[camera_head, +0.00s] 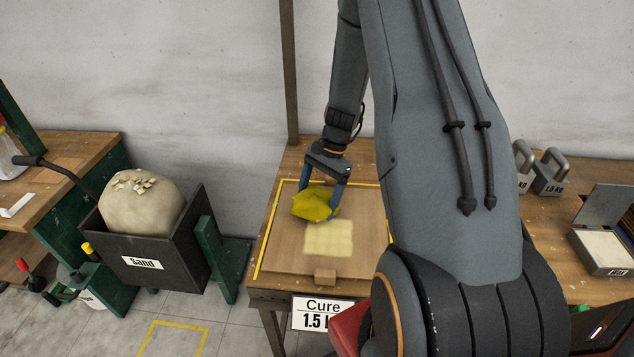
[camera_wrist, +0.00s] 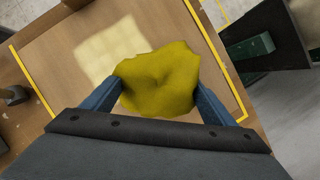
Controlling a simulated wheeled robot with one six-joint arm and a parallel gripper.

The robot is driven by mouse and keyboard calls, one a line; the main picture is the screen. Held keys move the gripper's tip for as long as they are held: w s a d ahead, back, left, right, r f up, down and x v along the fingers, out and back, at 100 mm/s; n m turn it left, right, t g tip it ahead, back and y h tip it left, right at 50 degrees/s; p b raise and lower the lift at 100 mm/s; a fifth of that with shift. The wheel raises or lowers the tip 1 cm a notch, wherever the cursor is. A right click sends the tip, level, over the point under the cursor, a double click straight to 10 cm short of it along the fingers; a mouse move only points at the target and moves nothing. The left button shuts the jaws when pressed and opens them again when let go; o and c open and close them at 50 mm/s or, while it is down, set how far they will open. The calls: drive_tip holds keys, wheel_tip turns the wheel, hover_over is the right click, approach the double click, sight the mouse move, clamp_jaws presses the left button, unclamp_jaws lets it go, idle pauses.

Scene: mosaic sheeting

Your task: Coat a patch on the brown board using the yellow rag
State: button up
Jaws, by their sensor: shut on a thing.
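My gripper (camera_head: 325,187) is shut on the yellow rag (camera_head: 311,204), which is crumpled between the two blue fingers. The brown board (camera_head: 284,243) lies on the wooden workbench inside a yellow outline. A pale cream patch (camera_head: 329,238) shows on the board, just in front of the rag. In the wrist view the rag (camera_wrist: 161,80) fills the space between the fingers, and the pale patch (camera_wrist: 107,47) lies beside it on the board (camera_wrist: 60,68). I cannot tell whether the rag touches the board. The rag hides the board below it.
A "Cure 1.5" sign (camera_head: 318,313) hangs at the bench front. A black sand bin (camera_head: 150,262) with a sack stands left. Grey weights (camera_head: 550,174) and an open case (camera_head: 598,250) are at right.

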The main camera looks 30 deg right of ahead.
sight(312, 197)
drive_tip(key=shift+w+r, duration=0.1)
drive_tip(key=shift+r, duration=0.4)
drive_tip(key=shift+r+p, duration=1.6)
drive_tip(key=shift+r, duration=0.55)
